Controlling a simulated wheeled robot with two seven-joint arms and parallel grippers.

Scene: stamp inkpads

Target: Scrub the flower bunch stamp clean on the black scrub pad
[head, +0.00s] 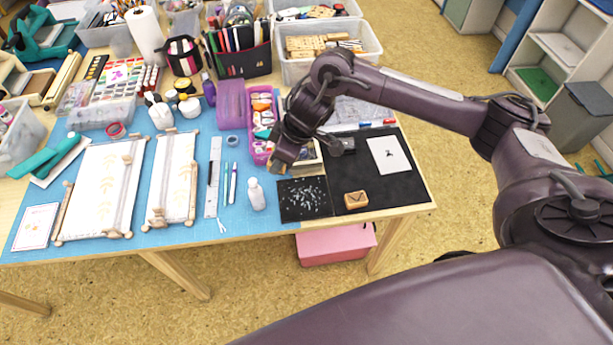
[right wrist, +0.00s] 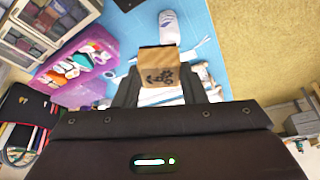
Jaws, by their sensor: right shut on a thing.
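My right gripper (head: 280,160) is shut on a wooden stamp, held above the blue mat near its front right part. In the right wrist view, the stamp (right wrist: 160,67) sits between the two fingers, a light wood block with a black flower-like design on its visible face. In the head view only a small part of the stamp (head: 275,165) shows below the fingers. The black scrub pad (head: 290,207), with pale grey specks, lies to the lower right of the gripper, apart from the stamp. My left gripper is not in view.
A white bottle (head: 256,194) stands just left of the pad. Another wooden stamp (head: 356,200) lies on the black mat (head: 400,196), near a white card (head: 388,155). A purple tray (head: 262,120) of colourful items and an inkpad box (head: 308,160) are close to the gripper.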

